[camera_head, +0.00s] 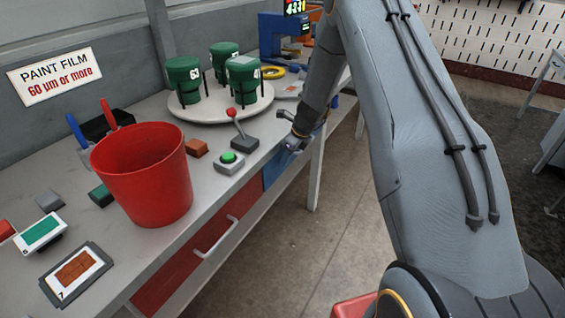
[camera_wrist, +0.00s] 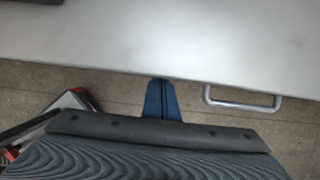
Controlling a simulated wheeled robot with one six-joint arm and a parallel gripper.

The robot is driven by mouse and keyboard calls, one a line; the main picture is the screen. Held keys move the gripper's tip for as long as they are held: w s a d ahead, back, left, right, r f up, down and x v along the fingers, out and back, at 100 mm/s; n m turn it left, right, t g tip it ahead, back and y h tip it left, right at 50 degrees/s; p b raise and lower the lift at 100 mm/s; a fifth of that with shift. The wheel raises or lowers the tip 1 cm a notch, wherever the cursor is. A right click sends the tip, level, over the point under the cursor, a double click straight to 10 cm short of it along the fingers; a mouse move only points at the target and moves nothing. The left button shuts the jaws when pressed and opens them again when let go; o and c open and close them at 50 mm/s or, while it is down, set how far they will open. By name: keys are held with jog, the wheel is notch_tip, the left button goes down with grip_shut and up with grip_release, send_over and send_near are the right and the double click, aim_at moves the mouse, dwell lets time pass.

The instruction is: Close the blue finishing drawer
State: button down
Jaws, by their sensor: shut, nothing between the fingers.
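The blue finishing drawer (camera_head: 274,172) shows as a small patch of blue front under the table edge in the head view, to the right of a red drawer front. It looks about level with the red front, but most of it is hidden behind my arm, so how far it stands out is unclear. My gripper (camera_head: 297,146) is at the table's front edge by the blue front. In the wrist view its blue fingers (camera_wrist: 161,100) are together and empty, just off the table edge. I cannot tell whether they touch the drawer.
A grey bar handle (camera_wrist: 243,101) sits right of the fingers; its drawer is unclear. The red drawer (camera_head: 180,262) has a pale handle (camera_head: 216,237). On the table stand a red bucket (camera_head: 146,180), a green button box (camera_head: 229,161) and a lever (camera_head: 242,138).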

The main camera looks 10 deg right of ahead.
jog(key=shift+w+a+r, duration=0.2)
jog(key=shift+w+a, duration=0.05)
jog(key=shift+a, duration=0.1)
